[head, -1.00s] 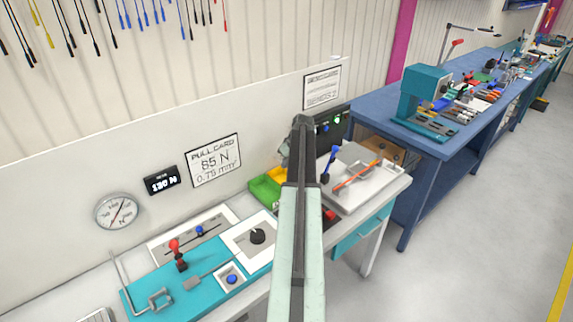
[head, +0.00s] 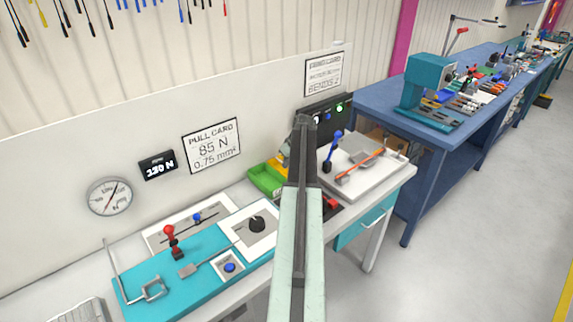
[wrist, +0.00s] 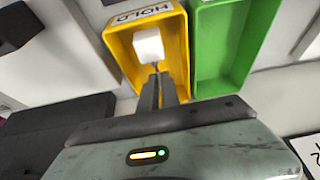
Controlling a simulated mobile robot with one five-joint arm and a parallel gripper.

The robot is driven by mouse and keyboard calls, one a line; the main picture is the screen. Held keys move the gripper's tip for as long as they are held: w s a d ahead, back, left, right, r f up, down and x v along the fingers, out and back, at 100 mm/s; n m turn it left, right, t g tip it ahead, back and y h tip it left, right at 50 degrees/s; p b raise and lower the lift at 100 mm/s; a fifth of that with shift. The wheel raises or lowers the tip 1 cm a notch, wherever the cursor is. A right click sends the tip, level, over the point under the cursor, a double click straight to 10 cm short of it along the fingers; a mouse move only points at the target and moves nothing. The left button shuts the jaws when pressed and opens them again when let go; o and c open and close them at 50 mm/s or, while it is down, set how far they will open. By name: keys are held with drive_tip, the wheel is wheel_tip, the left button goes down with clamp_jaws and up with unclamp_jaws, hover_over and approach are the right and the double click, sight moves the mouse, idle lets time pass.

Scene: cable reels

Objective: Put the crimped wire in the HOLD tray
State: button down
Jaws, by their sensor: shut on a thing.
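The yellow HOLD tray (wrist: 176,22) is at the top centre of the wrist view, its label upside down. My gripper (wrist: 158,72) reaches over the tray's near edge, its narrow dark jaws shut. A white block-like piece (wrist: 149,45) shows at the jaw tips, within the tray's outline; it appears to be the held end of the crimped wire. The wire strand itself cannot be made out. I cannot tell whether the piece touches the tray floor. In the head view my arm hides the jaws and most of the HOLD tray (head: 284,158).
A green tray (wrist: 222,45) adjoins the HOLD tray; it also shows in the head view (head: 265,180). A teal pull-test fixture (head: 205,262) lies left on the bench. A white board with a blue-handled tool (head: 335,145) stands right. A dark box (head: 330,112) with lamps stands behind.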

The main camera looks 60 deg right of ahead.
drive_tip(key=shift+s+f, duration=0.1)
drive_tip(key=shift+f, duration=0.05)
idle(0.7)
drive_tip(key=shift+f+b, duration=1.55)
drive_tip(key=shift+b, duration=0.2)
drive_tip(key=c, duration=1.5)
unclamp_jaws()
drive_tip(key=shift+r, duration=0.15)
drive_tip(key=p+v, duration=0.7)
drive_tip(key=shift+s+a+r, duration=0.1)
drive_tip(key=shift+s+r, duration=0.1)
drive_tip(key=shift+r, duration=0.15)
wheel_tip(320, 180, up, 11)
drive_tip(key=p, duration=1.1)
drive_tip(key=shift+f, duration=0.1)
